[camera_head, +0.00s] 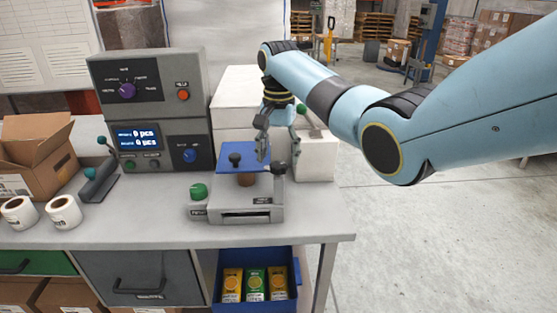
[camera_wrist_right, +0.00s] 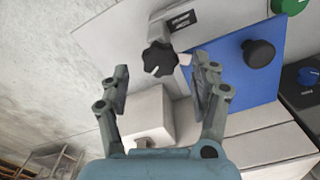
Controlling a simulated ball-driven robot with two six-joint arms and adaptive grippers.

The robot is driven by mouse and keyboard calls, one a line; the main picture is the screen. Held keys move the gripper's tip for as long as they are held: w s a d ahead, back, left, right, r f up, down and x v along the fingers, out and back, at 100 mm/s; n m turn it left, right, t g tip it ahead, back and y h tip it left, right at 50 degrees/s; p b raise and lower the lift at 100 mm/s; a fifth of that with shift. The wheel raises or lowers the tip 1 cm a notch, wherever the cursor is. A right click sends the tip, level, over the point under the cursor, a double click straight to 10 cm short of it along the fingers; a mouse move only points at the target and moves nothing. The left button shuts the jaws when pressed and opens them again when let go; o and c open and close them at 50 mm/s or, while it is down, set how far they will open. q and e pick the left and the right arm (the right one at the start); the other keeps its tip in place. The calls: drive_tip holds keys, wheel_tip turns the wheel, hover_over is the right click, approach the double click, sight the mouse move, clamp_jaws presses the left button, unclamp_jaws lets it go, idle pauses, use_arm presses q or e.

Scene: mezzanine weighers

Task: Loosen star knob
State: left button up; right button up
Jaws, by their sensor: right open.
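The black star knob (camera_head: 278,168) sits at the right side of the grey weigher fixture (camera_head: 220,205), beside its blue plate (camera_head: 212,157). In the right wrist view the star knob (camera_wrist_right: 160,59) shows its lobed face, between and just beyond my fingertips. My right gripper (camera_head: 278,153) is open and empty above it, fingers pointing down; the gripper (camera_wrist_right: 159,78) also shows in the wrist view, with a finger on each side of the knob and no clear contact. A round black knob (camera_head: 235,160) stands on the blue plate. My left gripper is out of view.
A green knob (camera_head: 198,191) is at the fixture's front left. A grey control box (camera_head: 150,110) stands behind left, white boxes (camera_head: 318,155) behind right. Label rolls (camera_head: 63,212) and an open carton (camera_head: 38,155) are left. The bench's right edge is close by.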

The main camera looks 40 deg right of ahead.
drive_tip(key=shift+f, duration=1.35)
drive_tip(key=c, duration=1.2)
drive_tip(key=shift+o, duration=0.2)
